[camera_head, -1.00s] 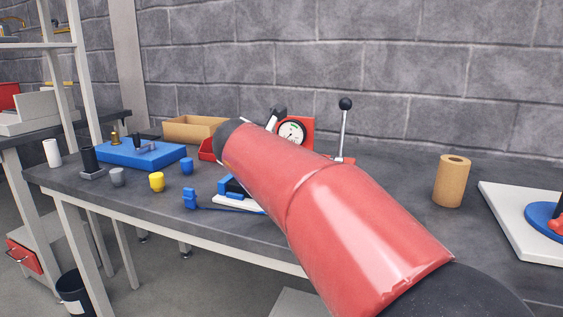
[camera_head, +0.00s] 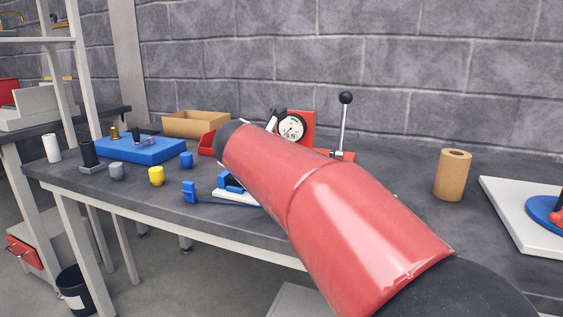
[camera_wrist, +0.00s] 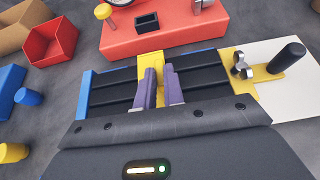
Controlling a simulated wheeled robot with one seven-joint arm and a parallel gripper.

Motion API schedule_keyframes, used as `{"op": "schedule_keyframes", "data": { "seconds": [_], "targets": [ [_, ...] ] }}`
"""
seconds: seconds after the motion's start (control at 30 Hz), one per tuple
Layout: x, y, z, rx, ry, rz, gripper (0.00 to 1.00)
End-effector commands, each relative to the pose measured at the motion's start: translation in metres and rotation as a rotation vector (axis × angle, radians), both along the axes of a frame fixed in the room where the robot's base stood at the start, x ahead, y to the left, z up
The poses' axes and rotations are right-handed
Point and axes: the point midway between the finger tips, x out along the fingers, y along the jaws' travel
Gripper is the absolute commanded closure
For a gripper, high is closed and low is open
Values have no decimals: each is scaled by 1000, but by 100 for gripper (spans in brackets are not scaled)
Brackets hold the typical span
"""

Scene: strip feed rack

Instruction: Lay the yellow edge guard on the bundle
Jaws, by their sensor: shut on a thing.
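The yellow edge guard (camera_wrist: 150,57) is between my gripper's purple-grey fingers (camera_wrist: 159,78) in the wrist view; its yellow shows beyond and between the tips. My gripper is shut on it, over the middle of the bundle of dark flat strips (camera_wrist: 202,69), which lies in a holder with blue sides. I cannot tell whether the guard touches the strips. In the head view my red arm hides the gripper, the guard and most of the bundle; a blue and white end of the holder (camera_head: 228,190) shows left of the arm.
A red gauge unit with a tall black-knobbed lever (camera_head: 344,122) stands behind my arm. A yellow clamp piece with a black handle (camera_wrist: 287,58) is right of the bundle. Blue and yellow cups (camera_head: 156,176), a red bin and a cardboard box (camera_head: 194,124) are left. A brown roll (camera_head: 453,175) stands right.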

Motion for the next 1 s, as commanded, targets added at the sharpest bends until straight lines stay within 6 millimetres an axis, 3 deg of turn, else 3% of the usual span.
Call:
{"op": "schedule_keyframes", "data": {
  "seconds": [0.4,0.43,0.6,1.0],
  "targets": [
    [0,0,-9,0,0,0,100],
    [0,0,-9,0,0,1,89],
    [0,0,-8,0,0,0,67],
    [-8,3,-4,1,0,2,65]
  ]
}}
